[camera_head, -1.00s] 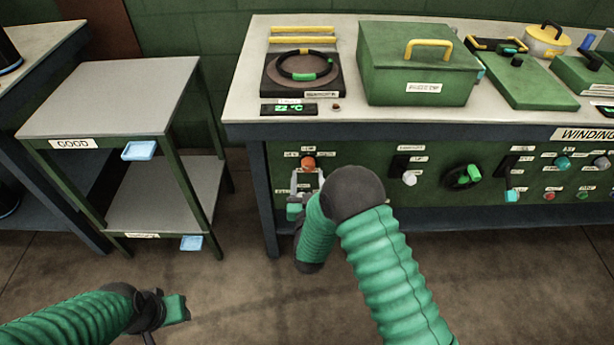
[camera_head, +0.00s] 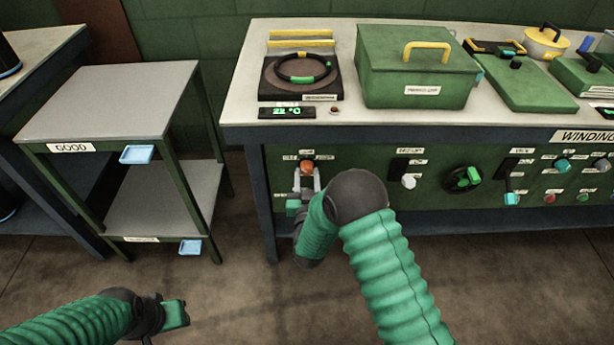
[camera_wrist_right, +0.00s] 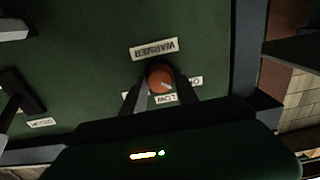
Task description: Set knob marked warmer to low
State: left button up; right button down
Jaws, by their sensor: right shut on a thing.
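The orange-red warmer knob (camera_head: 306,166) is on the green front panel (camera_head: 350,160) at the bench's left end. In the right wrist view the knob (camera_wrist_right: 160,77) sits under an upside-down WARMER label (camera_wrist_right: 154,49). The LOW label (camera_wrist_right: 166,98) is just below it, with a partly hidden label (camera_wrist_right: 196,82) to its right. My right gripper (camera_head: 307,181) is shut on the knob, one finger on each side; the fingers (camera_wrist_right: 160,84) show in the wrist view. A pale mark is on the knob, its direction unclear. My left gripper (camera_head: 168,315) is low at the left, away from the panel.
Other controls sit right of the knob: a white-tipped switch (camera_head: 408,181), a green rotary handle (camera_head: 463,179) and a teal-tipped lever (camera_head: 511,198). Above are a hot plate with a ring (camera_head: 301,80), a display (camera_head: 287,112) and a green box (camera_head: 415,75). A small shelf table (camera_head: 110,95) stands left.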

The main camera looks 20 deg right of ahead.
jog(key=shift+m, duration=0.3)
jog(key=m, duration=0.4)
jog(key=shift+f+b, duration=0.1)
jog(key=shift+b, duration=0.3)
jog(key=m+b, duration=0.1)
jog(key=m, duration=0.4)
dwell(0.3)
jog(key=c, duration=0.9)
grip_release()
jog(key=shift+c, duration=0.2)
jog(key=p+v, duration=0.3)
jog(key=v, duration=1.4)
